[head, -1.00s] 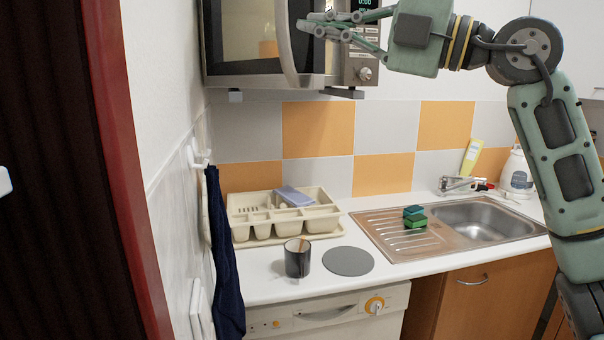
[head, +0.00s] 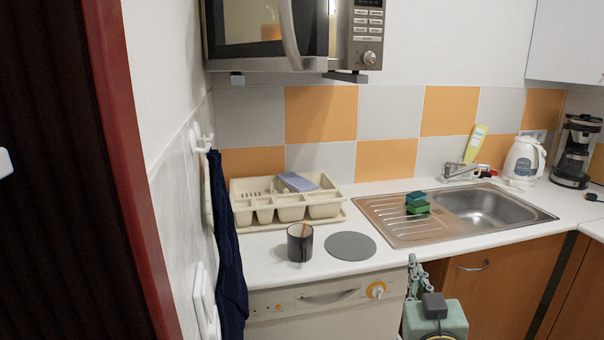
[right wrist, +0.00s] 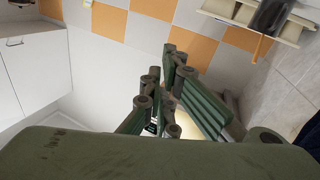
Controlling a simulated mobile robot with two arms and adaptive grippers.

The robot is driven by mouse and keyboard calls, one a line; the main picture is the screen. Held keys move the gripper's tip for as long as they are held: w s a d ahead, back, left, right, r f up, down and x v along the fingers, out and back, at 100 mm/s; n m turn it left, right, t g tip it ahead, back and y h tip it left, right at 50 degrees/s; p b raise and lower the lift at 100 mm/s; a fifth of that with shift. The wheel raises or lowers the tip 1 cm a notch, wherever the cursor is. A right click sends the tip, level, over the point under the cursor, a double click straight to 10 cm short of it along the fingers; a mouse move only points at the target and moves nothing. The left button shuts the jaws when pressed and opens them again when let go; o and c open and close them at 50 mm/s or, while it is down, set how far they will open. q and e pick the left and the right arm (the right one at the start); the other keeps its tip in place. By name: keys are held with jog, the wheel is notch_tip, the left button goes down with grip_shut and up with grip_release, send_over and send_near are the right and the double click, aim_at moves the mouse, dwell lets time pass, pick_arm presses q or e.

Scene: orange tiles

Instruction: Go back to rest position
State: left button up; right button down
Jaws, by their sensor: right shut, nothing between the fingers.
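My right gripper (head: 414,270) shows at the bottom of the head view, low in front of the counter's front edge, beside the dishwasher. Its green fingers point upward and are shut with nothing held. In the right wrist view its fingers (right wrist: 172,88) fill the middle, in front of the tiled wall. My left gripper is not in the head view. The microwave (head: 265,65) hangs on the wall at the top, well away from my right gripper.
On the white counter are a cream dish rack (head: 290,212), a dark mug (head: 300,243), a grey disc (head: 350,246), and green sponges (head: 417,203) by the sink (head: 487,209). A kettle (head: 523,160) and coffee maker (head: 577,150) stand at right. A dark cloth (head: 229,255) hangs at left.

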jog(key=s+f+g, duration=0.4)
jog(key=s+f, duration=0.3)
jog(key=f, duration=0.3)
jog(key=s+f+g, duration=0.4)
jog(key=s+f, duration=0.4)
jog(key=f, duration=0.3)
jog(key=s+a+f+n+g+y, duration=0.1)
jog(key=s+f+g, duration=0.3)
jog(key=s, duration=0.5)
jog(key=s+a+f+n+g+y, duration=0.1)
jog(key=s+f+g, duration=0.3)
jog(key=s, duration=0.6)
jog(key=s+f+x, duration=0.1)
jog(key=s+x, duration=0.2)
jog(key=x, duration=1)
jog(key=s+x, duration=0.2)
jog(key=x, duration=1)
jog(key=s+d+f+g, duration=0.1)
jog(key=s+d+f, duration=0.1)
jog(key=s+f, duration=1.5)
jog(key=shift+s+f, duration=0.25)
jog(key=shift+s, duration=0.25)
